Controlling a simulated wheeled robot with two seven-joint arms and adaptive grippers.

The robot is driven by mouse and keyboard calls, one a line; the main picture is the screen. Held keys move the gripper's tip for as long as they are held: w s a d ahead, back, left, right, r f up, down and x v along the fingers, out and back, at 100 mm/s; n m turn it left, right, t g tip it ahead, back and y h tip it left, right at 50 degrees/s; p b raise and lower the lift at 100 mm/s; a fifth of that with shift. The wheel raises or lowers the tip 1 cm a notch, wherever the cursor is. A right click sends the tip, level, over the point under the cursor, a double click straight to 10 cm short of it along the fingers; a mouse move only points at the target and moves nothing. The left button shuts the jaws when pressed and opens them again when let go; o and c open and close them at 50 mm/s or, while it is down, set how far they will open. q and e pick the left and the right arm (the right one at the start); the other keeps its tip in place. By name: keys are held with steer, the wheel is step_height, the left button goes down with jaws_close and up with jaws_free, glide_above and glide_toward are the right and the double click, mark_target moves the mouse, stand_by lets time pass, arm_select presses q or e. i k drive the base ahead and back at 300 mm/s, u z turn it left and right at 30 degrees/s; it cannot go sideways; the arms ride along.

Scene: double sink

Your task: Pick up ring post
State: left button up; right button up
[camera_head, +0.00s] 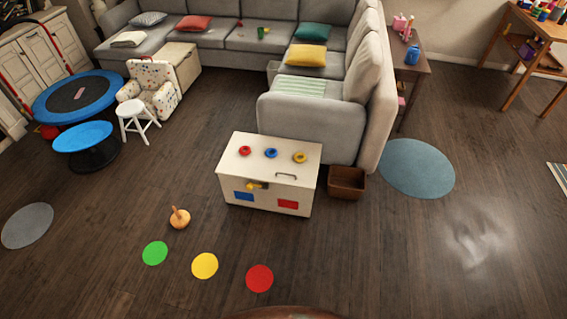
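A small wooden piece (180,217), which looks like the ring post, sits on the dark wood floor left of a white box. It has a rounded tan body and a short peg on top that tilts slightly left. A red ring (245,150), a blue ring (271,153) and a yellow ring (300,157) lie in a row on the white box (270,172), apart from the post. Neither of my grippers is in view.
Green (155,253), yellow (205,266) and red (260,278) discs lie flat on the floor in front of the post. A brown bin (346,183) stands right of the box. A grey sofa (310,115) is behind. A blue-topped round stool (85,137) stands at left.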

mark_target(180, 219)
steer(key=u, duration=0.2)
steer(key=i, duration=1.05)
steer(key=u, duration=1.3)
steer(key=i, duration=0.85)
steer(key=u, duration=0.85)
